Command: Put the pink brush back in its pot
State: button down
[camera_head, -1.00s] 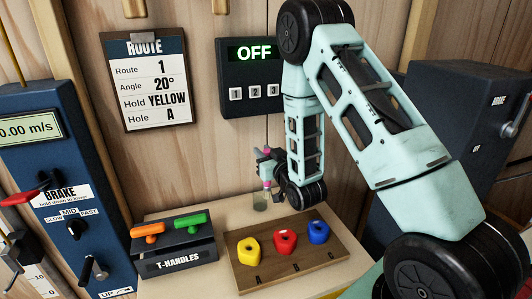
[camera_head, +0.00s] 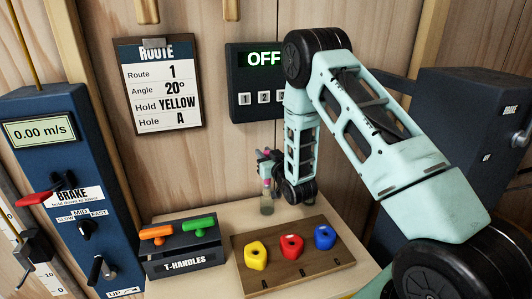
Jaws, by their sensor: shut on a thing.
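My gripper (camera_head: 266,168) is small and dark in the picture, at the back of the bench below the control box. It is shut on the pink brush (camera_head: 266,183), of which only small pink parts show around the fingers. The brush looks roughly upright. A small see-through, greenish pot (camera_head: 267,207) stands on the bench directly below the gripper. The brush's lower end is at or just above the pot's mouth; I cannot tell whether it is inside. My wrist hides the area right of the pot.
A wooden board (camera_head: 300,272) with yellow, red and blue holds lies in front of the pot. The T-handles rack (camera_head: 183,262) stands to the left. The wall control box (camera_head: 240,80) reads OFF. A blue brake panel (camera_head: 65,160) is at far left.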

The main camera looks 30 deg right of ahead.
notch_tip(320, 180, down, 7)
jog(key=b, duration=0.4)
jog(key=shift+f, duration=0.1)
dwell(0.3)
jog(key=c, duration=1.1)
grip_release()
jog(key=shift+c, duration=0.2)
